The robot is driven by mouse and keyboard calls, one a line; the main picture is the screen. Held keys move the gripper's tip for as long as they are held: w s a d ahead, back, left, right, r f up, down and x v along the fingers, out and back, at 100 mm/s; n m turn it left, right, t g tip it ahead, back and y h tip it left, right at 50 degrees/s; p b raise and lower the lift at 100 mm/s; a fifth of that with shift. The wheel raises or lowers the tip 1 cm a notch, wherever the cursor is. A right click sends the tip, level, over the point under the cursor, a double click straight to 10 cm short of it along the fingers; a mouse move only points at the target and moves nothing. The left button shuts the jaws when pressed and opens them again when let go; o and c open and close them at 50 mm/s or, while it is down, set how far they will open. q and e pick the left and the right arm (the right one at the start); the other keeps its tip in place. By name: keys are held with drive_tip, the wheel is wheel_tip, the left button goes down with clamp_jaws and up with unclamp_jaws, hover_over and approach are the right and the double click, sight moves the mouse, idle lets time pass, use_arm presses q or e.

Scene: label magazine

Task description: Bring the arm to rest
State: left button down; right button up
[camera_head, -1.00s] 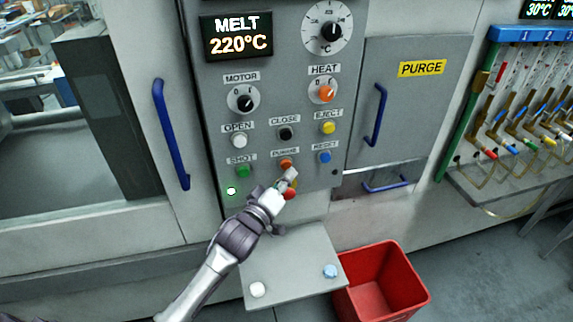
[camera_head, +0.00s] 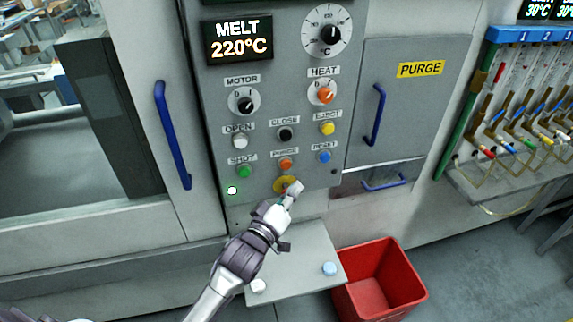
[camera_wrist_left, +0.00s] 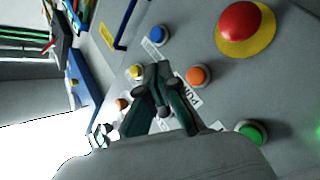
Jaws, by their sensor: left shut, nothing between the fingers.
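My left gripper (camera_head: 294,189) is in front of the lower part of the grey control panel (camera_head: 215,120), shut and empty. It overlaps the yellow-ringed emergency button (camera_head: 281,184), just below the orange PURGE button (camera_head: 286,163). In the left wrist view the shut fingers (camera_wrist_left: 163,105) point at the panel, near the orange button (camera_wrist_left: 198,75). The red button on its yellow disc (camera_wrist_left: 243,25) shows at the upper right there, apart from the fingers. Whether the fingers touch the panel cannot be told. My right gripper is not in view.
A grey shelf (camera_head: 300,262) with a white knob (camera_head: 258,286) and a blue knob (camera_head: 329,268) juts out below the arm. A red bin (camera_head: 385,285) stands beside it. Blue door handles (camera_head: 172,135) and (camera_head: 376,115) stick out on both sides.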

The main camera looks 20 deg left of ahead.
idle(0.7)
use_arm(q)
drive_tip(key=s+a+f+m+g+y+b, duration=0.1)
drive_tip(key=s+f+g, duration=0.3)
drive_tip(key=f, duration=0.9)
drive_tip(key=s+a+f+m+g+y+b, duration=0.15)
drive_tip(key=s+f, duration=0.35)
drive_tip(key=f, duration=0.8)
drive_tip(key=s+a+f+m+g, duration=0.1)
drive_tip(key=s+f+m+g, duration=0.3)
drive_tip(key=f, duration=0.9)
drive_tip(key=s+a+f+m+g, duration=0.1)
drive_tip(key=s+f+g, duration=0.1)
drive_tip(key=s+f, duration=0.5)
drive_tip(key=s+a+f+m+g+y+b, duration=0.1)
drive_tip(key=s+f+g, duration=0.2)
drive_tip(key=s, duration=1.4)
drive_tip(key=s+a+f+m+g+b, duration=0.1)
drive_tip(key=s+f+g, duration=0.2)
drive_tip(key=s+f, duration=0.7)
drive_tip(key=shift+s+a+f, duration=0.25)
drive_tip(key=shift+s+f, duration=0.05)
drive_tip(key=shift+s, duration=0.7)
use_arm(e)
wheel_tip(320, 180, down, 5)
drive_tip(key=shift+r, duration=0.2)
use_arm(q)
drive_tip(key=shift+w+y, duration=0.1)
drive_tip(key=shift+y, duration=0.15)
